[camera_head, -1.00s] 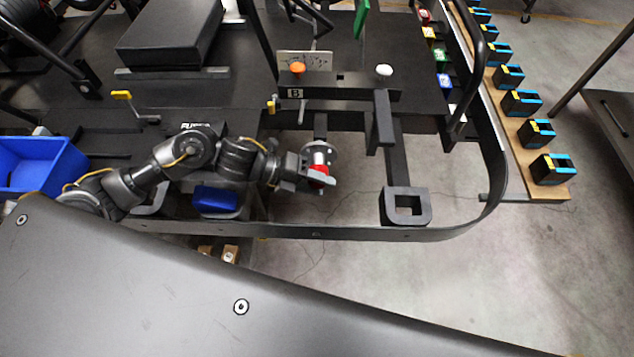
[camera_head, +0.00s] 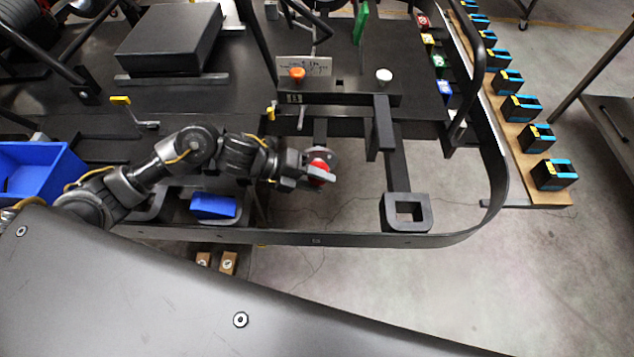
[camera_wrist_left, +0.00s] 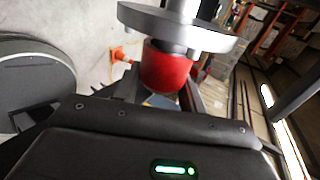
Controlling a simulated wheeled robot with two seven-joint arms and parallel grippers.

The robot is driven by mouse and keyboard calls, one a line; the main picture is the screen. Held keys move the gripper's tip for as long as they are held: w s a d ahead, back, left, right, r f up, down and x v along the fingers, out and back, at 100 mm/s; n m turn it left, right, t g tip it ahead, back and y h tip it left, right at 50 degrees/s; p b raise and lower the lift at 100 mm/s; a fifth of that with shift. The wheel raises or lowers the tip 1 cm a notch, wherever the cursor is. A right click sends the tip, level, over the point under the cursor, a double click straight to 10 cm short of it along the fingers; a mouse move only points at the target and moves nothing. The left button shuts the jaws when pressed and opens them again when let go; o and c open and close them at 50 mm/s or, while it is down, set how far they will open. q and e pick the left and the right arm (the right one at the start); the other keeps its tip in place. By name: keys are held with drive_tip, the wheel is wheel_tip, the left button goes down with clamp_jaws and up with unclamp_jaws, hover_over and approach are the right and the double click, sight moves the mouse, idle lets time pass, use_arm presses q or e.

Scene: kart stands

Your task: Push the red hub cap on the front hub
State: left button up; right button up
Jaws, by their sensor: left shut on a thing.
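The red hub cap (camera_head: 320,167) is between the fingers of my left gripper (camera_head: 317,176), which is shut on it. In the left wrist view the red cap (camera_wrist_left: 167,70) sits between the gripper's fingers (camera_wrist_left: 163,88), close against the front hub (camera_wrist_left: 180,27), a grey round flange with studs and a centre nose. The cap covers the lower end of that nose; I cannot tell whether it is fully seated. In the head view the hub (camera_head: 325,155) shows just behind the cap, partly hidden by it. My right gripper is not in view.
The kart's black curved bumper rail (camera_head: 330,240) runs in front of the hub. A square-holed black bracket (camera_head: 406,226) stands to the right. A blue bin (camera_head: 45,172) is at the left. An orange knob (camera_head: 297,73) and a white knob (camera_head: 384,76) are behind.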

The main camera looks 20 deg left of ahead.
use_arm(q)
drive_tip(key=shift+w+a, duration=0.15)
drive_tip(key=shift+w, duration=0.45)
drive_tip(key=o, duration=1)
drive_tip(key=shift+o, duration=0.2)
drive_tip(key=shift+a+r+b, duration=0.1)
drive_tip(key=shift+a+b, duration=0.25)
drive_tip(key=b+v, duration=0.2)
drive_tip(key=v, duration=0.8)
drive_tip(key=shift+r, duration=0.15)
